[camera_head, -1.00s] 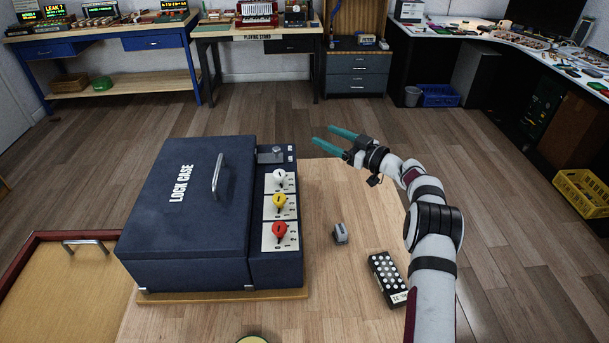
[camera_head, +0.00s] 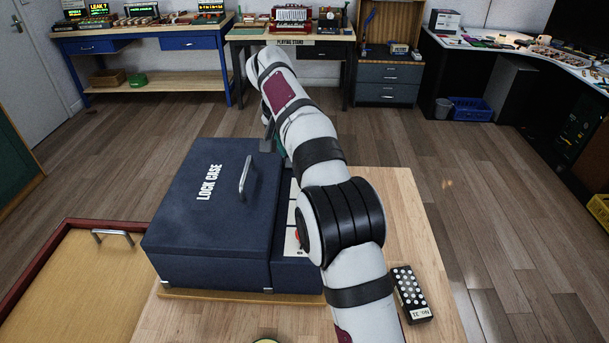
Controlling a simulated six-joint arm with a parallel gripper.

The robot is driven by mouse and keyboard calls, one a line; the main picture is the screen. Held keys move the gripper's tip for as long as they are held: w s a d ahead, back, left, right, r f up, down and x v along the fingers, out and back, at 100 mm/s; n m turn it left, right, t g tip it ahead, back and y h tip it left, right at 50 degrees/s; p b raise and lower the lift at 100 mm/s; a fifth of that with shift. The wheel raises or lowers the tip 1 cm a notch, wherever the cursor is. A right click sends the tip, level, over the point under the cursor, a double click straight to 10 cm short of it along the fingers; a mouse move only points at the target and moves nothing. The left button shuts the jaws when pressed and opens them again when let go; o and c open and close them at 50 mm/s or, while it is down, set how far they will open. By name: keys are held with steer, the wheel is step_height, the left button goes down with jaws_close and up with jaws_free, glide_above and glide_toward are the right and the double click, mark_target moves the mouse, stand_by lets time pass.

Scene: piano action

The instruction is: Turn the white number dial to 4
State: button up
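The dark blue lock case (camera_head: 200,235) stands on the wooden table, with its dial panel (camera_head: 291,240) along its right side. My arm crosses in front of that panel. The white number dial and the yellow dial are hidden behind my arm, so I cannot read the white dial's setting. Only a sliver of the red dial (camera_head: 299,236) shows at the arm's edge. My gripper (camera_head: 281,148) is at the far end of the panel, and only a bit of its teal shows. Its fingertips are hidden, and so is whether it touches the white dial.
A black box with white dots (camera_head: 410,294) lies on the table, right of my arm. A red-rimmed tray (camera_head: 70,226) with a metal handle is at the left. Workbenches (camera_head: 150,45) stand along the far wall.

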steer(key=x, duration=1.1)
steer(key=shift+w+f, duration=0.1)
steer(key=shift+f, duration=0.1)
jaws_close()
